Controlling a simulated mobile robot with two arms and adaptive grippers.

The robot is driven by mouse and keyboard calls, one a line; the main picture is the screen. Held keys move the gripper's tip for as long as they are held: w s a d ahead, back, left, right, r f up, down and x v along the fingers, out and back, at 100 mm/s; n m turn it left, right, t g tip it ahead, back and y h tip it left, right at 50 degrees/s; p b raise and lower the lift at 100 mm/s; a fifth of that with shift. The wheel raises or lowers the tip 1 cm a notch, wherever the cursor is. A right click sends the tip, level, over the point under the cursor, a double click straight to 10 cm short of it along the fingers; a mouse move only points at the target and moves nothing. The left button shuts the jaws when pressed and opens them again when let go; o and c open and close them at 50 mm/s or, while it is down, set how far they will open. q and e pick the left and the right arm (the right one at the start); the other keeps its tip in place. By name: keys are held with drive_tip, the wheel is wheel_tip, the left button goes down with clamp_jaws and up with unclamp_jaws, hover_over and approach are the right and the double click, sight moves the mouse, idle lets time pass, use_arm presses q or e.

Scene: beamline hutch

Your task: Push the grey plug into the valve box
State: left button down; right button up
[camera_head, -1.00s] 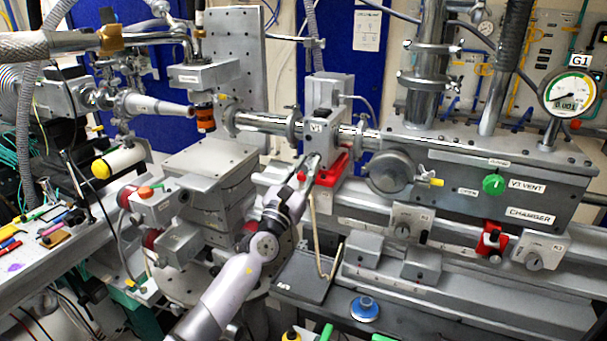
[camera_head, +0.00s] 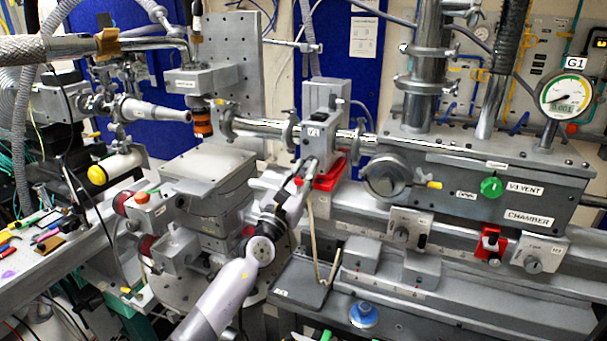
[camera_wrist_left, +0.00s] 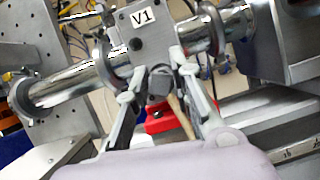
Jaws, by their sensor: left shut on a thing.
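The valve box (camera_head: 314,143) is a grey block labelled V1 on the beam pipe. It also fills the top of the left wrist view (camera_wrist_left: 150,45). My left gripper (camera_head: 307,172) reaches up to the box's lower front face. In the left wrist view its two fingers close around the grey plug (camera_wrist_left: 159,86), a small dark grey block. A beige cable (camera_head: 312,235) hangs from the plug in a loop. The plug is right at the lower part of the box face; I cannot tell how far in it sits. My right gripper is not in view.
A red bracket (camera_head: 331,175) is below the valve box. The beam pipe (camera_head: 258,127) runs through to the grey chamber (camera_head: 470,180) at right. A stage block (camera_head: 208,165) stands left of my arm. A dark tray (camera_head: 296,283) lies below the cable.

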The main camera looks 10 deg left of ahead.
use_arm(q)
drive_tip(key=shift+w+d+b, duration=0.1)
drive_tip(key=shift+w+b, duration=0.2)
drive_tip(key=shift+w, duration=0.1)
idle(0.6)
drive_tip(key=c, duration=1.3)
unclamp_jaws()
drive_tip(key=shift+c, duration=0.2)
